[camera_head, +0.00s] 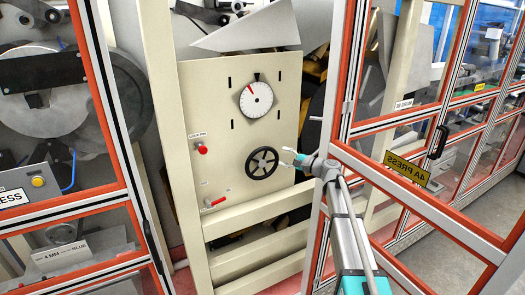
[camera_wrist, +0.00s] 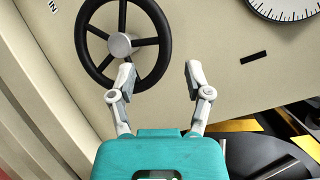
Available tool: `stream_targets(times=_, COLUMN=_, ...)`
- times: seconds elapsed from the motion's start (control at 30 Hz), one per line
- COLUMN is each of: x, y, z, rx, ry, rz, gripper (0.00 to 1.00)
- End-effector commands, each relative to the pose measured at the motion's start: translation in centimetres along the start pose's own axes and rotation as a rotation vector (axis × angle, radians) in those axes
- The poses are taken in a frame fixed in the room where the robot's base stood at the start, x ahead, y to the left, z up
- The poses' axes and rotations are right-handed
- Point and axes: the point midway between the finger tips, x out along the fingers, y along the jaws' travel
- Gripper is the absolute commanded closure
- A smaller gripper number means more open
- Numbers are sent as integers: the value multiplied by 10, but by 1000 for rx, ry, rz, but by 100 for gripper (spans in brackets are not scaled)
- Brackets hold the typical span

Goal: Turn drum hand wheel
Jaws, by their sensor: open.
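The drum hand wheel (camera_head: 263,163) is a black spoked wheel with a grey hub, low on the cream panel (camera_head: 215,95). In the wrist view the wheel (camera_wrist: 84,49) is at the upper left, its lower rim close to the left finger. My gripper (camera_head: 293,156) is open just right of the wheel in the head view.
A white dial (camera_head: 256,99) with a red pointer sits above the wheel. A red knob (camera_head: 202,149) and a red-handled lever (camera_head: 215,202) are to its left. An orange-framed door marked "4A PRESS" (camera_head: 407,169) stands at the right, close to my arm.

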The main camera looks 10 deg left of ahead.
Motion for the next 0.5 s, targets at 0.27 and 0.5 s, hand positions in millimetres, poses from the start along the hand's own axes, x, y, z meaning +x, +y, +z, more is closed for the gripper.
stream_targets(times=0.27, x=46, y=0, z=-1, rx=0, ry=-2, rz=1, gripper=36)
stream_targets(times=0.5, x=80, y=0, z=0, rx=0, ry=-2, rz=1, gripper=36)
